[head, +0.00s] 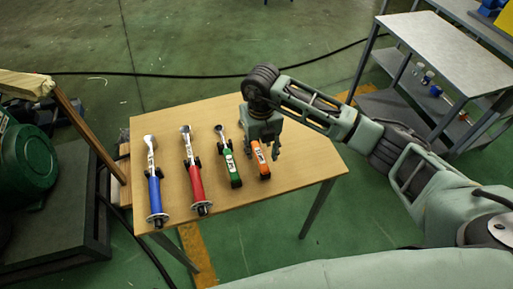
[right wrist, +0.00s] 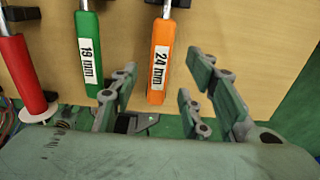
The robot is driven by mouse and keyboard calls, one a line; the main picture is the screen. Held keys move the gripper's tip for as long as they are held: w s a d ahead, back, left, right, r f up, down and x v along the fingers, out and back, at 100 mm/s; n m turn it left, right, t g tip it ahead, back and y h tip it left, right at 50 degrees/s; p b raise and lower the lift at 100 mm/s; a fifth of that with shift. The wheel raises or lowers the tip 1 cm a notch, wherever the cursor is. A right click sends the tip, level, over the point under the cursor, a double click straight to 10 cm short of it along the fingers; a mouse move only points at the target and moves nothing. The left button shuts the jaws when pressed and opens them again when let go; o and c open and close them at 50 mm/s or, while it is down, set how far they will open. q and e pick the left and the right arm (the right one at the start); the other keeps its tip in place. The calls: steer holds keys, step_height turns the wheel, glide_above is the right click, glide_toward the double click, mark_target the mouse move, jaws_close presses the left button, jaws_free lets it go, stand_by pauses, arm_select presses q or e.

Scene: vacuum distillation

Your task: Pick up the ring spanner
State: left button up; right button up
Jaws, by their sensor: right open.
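Several handled tools lie side by side on the wooden table. The blue-handled one (head: 155,192) and red-handled one (head: 195,180) are on the left. The green-handled one (head: 230,165), labelled 19 mm in the right wrist view (right wrist: 90,55), is beside the orange-handled one (head: 261,160), labelled 24 mm (right wrist: 161,62). The green one's head looks ring-like; the orange one's head is hidden by my right gripper (head: 263,148). That gripper is open and empty, over the orange tool. In the right wrist view the orange handle appears between its fingers (right wrist: 163,84), not clasped.
The table (head: 300,170) is bare on its right side. A grey metal bench (head: 440,45) stands at the back right. A green machine (head: 28,160) on a dark stand is at the left. A black cable crosses the floor behind the table.

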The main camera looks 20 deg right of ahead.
mark_target(260, 156)
step_height(260, 156, down, 5)
steer(key=shift+s+f+p, duration=0.1)
steer(key=shift+s+p, duration=0.05)
steer(key=shift+p, duration=0.55)
steer(key=shift+c, duration=0.3)
jaws_close()
